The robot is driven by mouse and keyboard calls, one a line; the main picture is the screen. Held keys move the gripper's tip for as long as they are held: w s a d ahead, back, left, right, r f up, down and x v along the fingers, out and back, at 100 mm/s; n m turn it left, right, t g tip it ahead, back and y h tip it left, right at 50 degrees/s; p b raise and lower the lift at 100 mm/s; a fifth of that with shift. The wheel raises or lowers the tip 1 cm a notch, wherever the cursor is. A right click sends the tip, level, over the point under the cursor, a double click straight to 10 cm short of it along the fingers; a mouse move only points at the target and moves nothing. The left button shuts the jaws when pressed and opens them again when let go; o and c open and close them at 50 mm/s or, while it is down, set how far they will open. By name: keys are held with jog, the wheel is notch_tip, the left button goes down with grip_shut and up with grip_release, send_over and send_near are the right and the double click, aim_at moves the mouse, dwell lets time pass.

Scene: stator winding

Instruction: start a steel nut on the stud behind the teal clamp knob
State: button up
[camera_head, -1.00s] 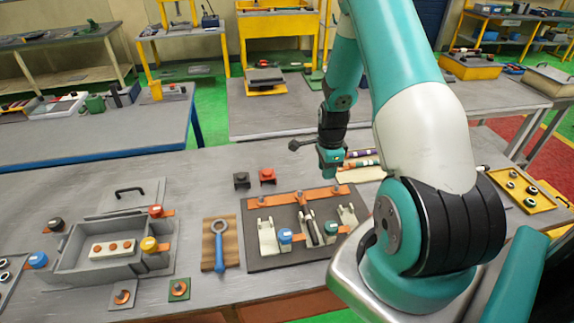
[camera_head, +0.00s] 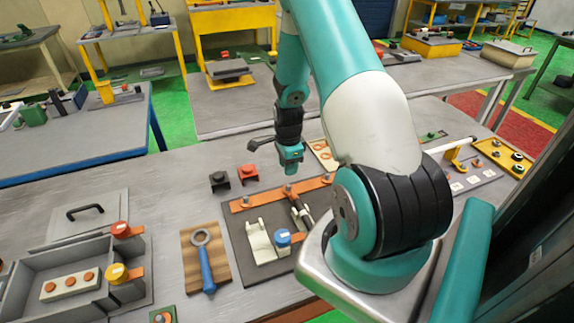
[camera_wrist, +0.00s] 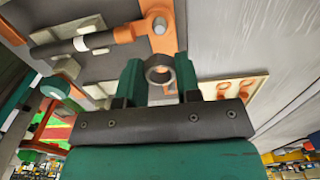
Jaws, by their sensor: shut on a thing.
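My gripper (camera_head: 289,166) is shut on a steel nut (camera_wrist: 160,72), a grey ring held between the teal fingertips in the wrist view. In the head view it hangs above the orange bar (camera_head: 265,198) at the back of the dark clamp board (camera_head: 238,238). Studs stand on this bar, one (camera_head: 245,201) near its left end. The wrist view shows a stud (camera_wrist: 160,25) on the orange bar, apart from the nut. A round teal part, apparently the teal clamp knob (camera_wrist: 56,85), shows at left there. My arm hides that area in the head view.
A blue knob (camera_head: 283,238) and white clamp (camera_head: 260,242) sit on the board. A black block (camera_head: 219,182) and red block (camera_head: 248,174) stand behind it. A blue-handled ring tool (camera_head: 206,265) lies left. A yellow tray (camera_head: 500,158) is at right.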

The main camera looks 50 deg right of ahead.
aim_at(288, 185)
jog(key=shift+f+b, duration=2.05)
jog(key=shift+f, duration=0.95)
jog(key=shift+a, duration=0.15)
jog(key=shift+f+b, duration=0.65)
jog(key=shift+f, duration=0.1)
dwell(0.4)
jog(key=m, duration=0.6)
jog(key=shift+f, duration=0.1)
jog(key=o, duration=0.9)
jog(key=shift+w, duration=0.1)
